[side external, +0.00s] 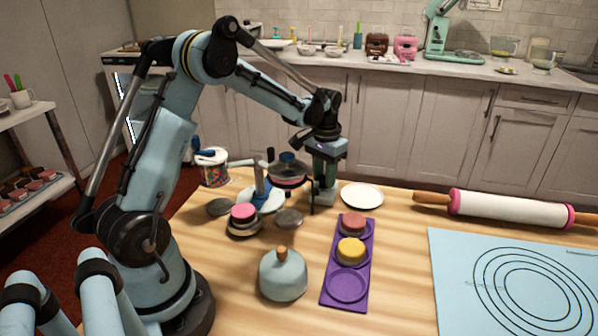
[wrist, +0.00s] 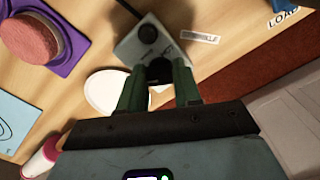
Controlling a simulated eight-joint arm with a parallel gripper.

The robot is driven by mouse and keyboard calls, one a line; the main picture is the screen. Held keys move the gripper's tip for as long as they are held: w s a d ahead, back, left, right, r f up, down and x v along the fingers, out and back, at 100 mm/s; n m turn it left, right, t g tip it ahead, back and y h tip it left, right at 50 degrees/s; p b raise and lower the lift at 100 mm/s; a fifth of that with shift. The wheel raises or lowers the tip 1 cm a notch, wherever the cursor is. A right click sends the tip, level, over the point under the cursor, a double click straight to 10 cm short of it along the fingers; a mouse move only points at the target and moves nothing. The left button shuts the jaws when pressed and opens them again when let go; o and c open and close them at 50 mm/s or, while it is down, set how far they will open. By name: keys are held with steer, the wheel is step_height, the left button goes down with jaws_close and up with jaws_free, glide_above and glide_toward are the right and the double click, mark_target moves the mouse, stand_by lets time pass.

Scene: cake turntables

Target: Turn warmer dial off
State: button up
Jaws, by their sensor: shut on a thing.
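My gripper (side external: 323,192) points down at the table's far side, just left of the white plate. In the wrist view its two green fingers (wrist: 158,78) are closed on a dark round dial (wrist: 158,70) at the near end of a small grey box (wrist: 132,48). A second black knob (wrist: 148,33) sits at the box's other end, apart from the fingers. The fingers partly hide the dial, and its setting cannot be read. In the side view the gripper hides most of the box.
The white plate (side external: 362,195) lies close right of the gripper. A purple tray (side external: 347,288) with small cakes is nearer. Turntables and a pink cake (side external: 243,212) stand left, with a grey dome (side external: 283,275) in front. A rolling pin (side external: 508,207) and blue mat (side external: 452,270) lie right.

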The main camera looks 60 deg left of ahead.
mark_target(324, 178)
stand_by(0.5)
steer(key=o, duration=1.1)
steer(key=shift+c, duration=0.2)
step_height(324, 178, up, 12)
steer(key=s+d+f+m+t, duration=0.1)
steer(key=s+d+t, duration=0.6)
steer(key=s+d, duration=0.7)
steer(key=shift+s+d+f+m, duration=0.2)
steer(key=shift+d+m, duration=0.7)
steer(key=shift+d, duration=0.35)
